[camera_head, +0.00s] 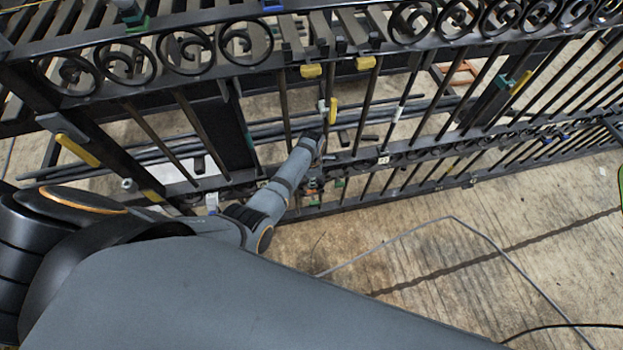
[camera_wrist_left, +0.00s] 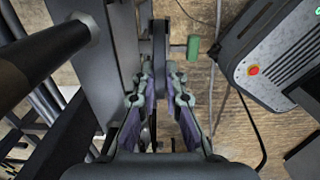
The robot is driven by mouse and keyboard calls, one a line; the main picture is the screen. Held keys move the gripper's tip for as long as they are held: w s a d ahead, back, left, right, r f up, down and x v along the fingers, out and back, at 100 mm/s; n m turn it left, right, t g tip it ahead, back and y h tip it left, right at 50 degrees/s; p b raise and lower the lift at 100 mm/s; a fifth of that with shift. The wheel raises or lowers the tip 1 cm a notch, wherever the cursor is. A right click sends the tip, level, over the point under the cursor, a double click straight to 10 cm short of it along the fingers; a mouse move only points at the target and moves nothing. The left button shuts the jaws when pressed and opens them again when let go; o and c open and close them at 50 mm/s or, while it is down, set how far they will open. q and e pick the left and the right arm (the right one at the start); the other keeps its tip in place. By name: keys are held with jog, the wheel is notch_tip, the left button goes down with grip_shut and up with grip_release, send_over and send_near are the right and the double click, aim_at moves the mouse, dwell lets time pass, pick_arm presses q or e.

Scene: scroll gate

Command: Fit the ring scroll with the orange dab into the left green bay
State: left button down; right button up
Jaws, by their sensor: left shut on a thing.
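My left gripper (camera_head: 313,182) is at the lower part of the dark gate, at the end of my grey arm; it is small and partly hidden in the head view. In the left wrist view its two purple-padded fingers (camera_wrist_left: 161,88) are close together, shut on a narrow dark piece (camera_wrist_left: 160,42). I cannot tell whether that piece is the ring scroll, and no orange dab shows clearly on it. A green peg-like part (camera_wrist_left: 192,47) sits just right of the fingertips. A green clip (camera_head: 137,23) is on the upper gate rail at left. My right gripper is not seen.
The dark metal gate (camera_head: 365,103) with upright bars and a row of ring scrolls (camera_head: 185,50) runs across the view. Yellow blocks (camera_head: 311,71) sit among its bars. A thin cable (camera_head: 400,238) lies on the wooden floor (camera_head: 540,215), which is mostly clear at right.

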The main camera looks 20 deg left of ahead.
pick_arm(q)
jog(key=shift+f, duration=0.1)
jog(key=c, duration=1.3)
grip_release()
jog(key=shift+c, duration=0.2)
notch_tip(320, 180, up, 12)
jog(key=shift+s, duration=0.1)
